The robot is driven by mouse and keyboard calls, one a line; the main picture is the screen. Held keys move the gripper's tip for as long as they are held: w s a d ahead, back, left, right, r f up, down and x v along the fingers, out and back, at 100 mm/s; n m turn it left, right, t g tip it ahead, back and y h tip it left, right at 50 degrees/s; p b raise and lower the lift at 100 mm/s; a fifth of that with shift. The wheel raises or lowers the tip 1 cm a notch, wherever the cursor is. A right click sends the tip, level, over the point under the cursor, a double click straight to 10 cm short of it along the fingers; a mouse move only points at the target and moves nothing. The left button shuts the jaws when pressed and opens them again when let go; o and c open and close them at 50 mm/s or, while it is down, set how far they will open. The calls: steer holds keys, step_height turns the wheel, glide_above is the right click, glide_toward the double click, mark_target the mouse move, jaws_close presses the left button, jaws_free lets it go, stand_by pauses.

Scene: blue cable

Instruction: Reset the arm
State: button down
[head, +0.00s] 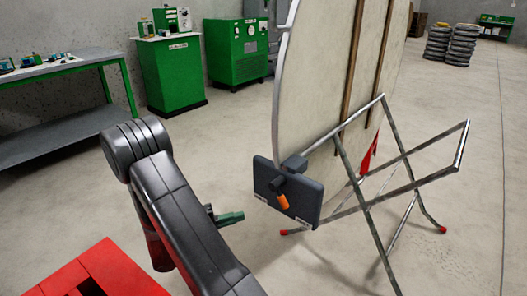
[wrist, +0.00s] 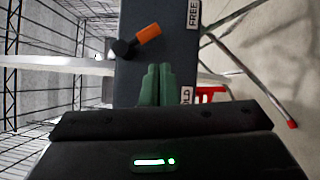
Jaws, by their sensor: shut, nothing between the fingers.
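My gripper (head: 240,216) is at the end of my dark grey arm, left of a dark box in the head view. Its green fingers also show in the wrist view (wrist: 158,70), together with nothing between them. In the wrist view the orange handle (wrist: 148,34) lies towards a label reading FREE (wrist: 193,14). A second label (wrist: 187,96) is partly hidden by my gripper.
The round board (head: 318,75) leans by a metal folding stand (head: 400,170) with red feet. A red object (head: 110,272) is at the lower left. A workbench (head: 60,72) and green cabinets (head: 172,75) stand behind. Open floor lies between.

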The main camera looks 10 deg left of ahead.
steer(key=f+b+x, duration=0.1)
steer(key=b+x, duration=0.1)
steer(key=x, duration=0.8)
steer(key=shift+d+r, duration=0.4)
steer(key=shift+r, duration=0.15)
steer(key=shift+w+a, duration=0.1)
steer(key=r+p+v, duration=0.1)
steer(key=p+v, duration=0.2)
steer(key=v, duration=0.9)
steer(key=f+b+x, duration=0.1)
steer(key=b+x, duration=0.3)
steer(key=x, duration=0.8)
steer(key=w+a+r+m+y+p, duration=0.3)
steer(key=a+r+m+y+p, duration=0.1)
steer(key=a+m+p, duration=0.1)
steer(key=shift+w+a+m+g+p, duration=0.2)
steer(key=shift+w+m+g+p, duration=0.25)
steer(key=shift+p, duration=0.9)
steer(key=shift+s+f, duration=0.1)
